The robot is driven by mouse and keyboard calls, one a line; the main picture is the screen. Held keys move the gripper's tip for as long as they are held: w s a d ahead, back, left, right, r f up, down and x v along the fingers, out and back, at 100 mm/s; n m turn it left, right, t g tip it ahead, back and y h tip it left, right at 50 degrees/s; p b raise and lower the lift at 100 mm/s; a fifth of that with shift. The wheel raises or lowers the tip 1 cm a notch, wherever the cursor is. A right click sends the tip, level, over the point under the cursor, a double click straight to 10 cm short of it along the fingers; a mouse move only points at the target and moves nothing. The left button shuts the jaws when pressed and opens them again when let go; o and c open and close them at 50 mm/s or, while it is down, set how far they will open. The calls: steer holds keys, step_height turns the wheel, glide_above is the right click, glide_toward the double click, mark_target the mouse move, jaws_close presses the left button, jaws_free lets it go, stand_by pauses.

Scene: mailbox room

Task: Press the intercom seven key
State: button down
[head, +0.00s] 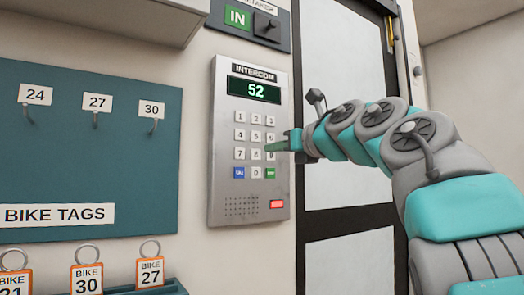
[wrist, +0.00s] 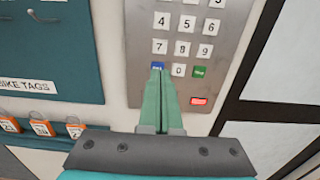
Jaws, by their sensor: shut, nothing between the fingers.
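The grey intercom (head: 283,190) hangs on the wall, and its green display (head: 254,90) reads 52. The seven key (head: 239,153) is the white left key of the third row. It also shows in the wrist view (wrist: 160,46), directly above the blue key (wrist: 157,66). My gripper (head: 268,147) is shut and empty, pointing at the panel from the right. In the head view its tips overlap the keypad's right column. In the wrist view its green fingertips (wrist: 163,70) lie just below the seven key, over the blue key's lower edge. I see no contact with a key.
A teal bike tags board (head: 90,170) with hooks is left of the intercom. Orange tags (head: 87,279) stand below it. A small dark panel (head: 250,22) with a green IN sign is above. A dark-framed glass door (head: 345,190) is to the right.

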steer(key=p, duration=0.3)
glide_toward(240, 154)
steer(key=x, duration=0.4)
steer(key=shift+w+a+r, duration=0.1)
steer(key=shift+w+a, duration=0.1)
steer(key=shift+w, duration=0.15)
steer(key=shift+p+x, duration=0.55)
steer(key=shift+x, duration=0.5)
